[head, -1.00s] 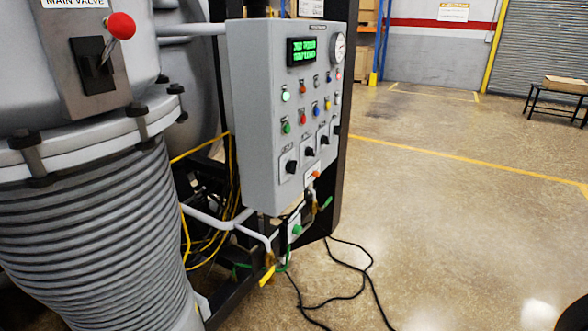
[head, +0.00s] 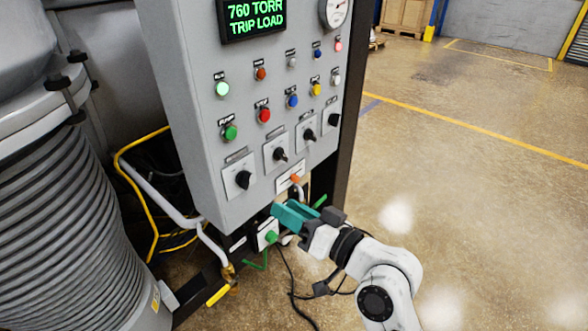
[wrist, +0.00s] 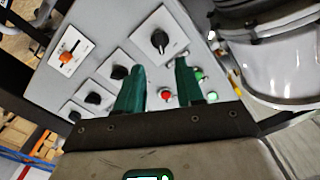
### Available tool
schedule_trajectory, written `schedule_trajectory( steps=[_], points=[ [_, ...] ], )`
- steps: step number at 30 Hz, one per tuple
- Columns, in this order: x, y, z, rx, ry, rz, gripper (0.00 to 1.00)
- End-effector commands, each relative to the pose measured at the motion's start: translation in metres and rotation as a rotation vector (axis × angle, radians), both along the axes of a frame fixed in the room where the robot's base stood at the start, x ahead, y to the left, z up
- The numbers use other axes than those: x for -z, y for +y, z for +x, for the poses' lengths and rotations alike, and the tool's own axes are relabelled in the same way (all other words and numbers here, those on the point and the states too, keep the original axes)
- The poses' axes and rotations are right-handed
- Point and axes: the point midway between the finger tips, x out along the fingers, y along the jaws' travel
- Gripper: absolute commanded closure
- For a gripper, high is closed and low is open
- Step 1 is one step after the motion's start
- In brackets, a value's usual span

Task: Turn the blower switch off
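A row of black rotary switches on white plates runs along the lower part of the grey control panel (head: 180,75). In the head view they are the leftmost (head: 243,179), second (head: 280,154), third (head: 309,134) and rightmost (head: 333,119). Their labels are too small to read, so I cannot tell which is the blower switch.
An orange handle (head: 295,179) sits on a plate below the switches. Coloured buttons, including a red one (head: 264,115), fill the panel above them. The display (head: 253,16) reads 760 TORR, TRIP LOAD. Pipes and yellow cables lie left; open floor (head: 470,190) lies right.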

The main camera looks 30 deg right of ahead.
Motion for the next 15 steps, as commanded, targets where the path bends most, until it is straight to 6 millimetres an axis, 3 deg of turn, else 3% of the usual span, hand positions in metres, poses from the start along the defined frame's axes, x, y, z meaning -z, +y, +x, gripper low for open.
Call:
schedule_trajectory(
  steps=[5, 15],
  points=[
    [-0.003, 0.006, 0.016, -0.001, -0.005, 0.004, 0.63],
    [-0.003, 0.024, 0.074, 0.0, -0.003, 0.002, 0.63]
  ],
)
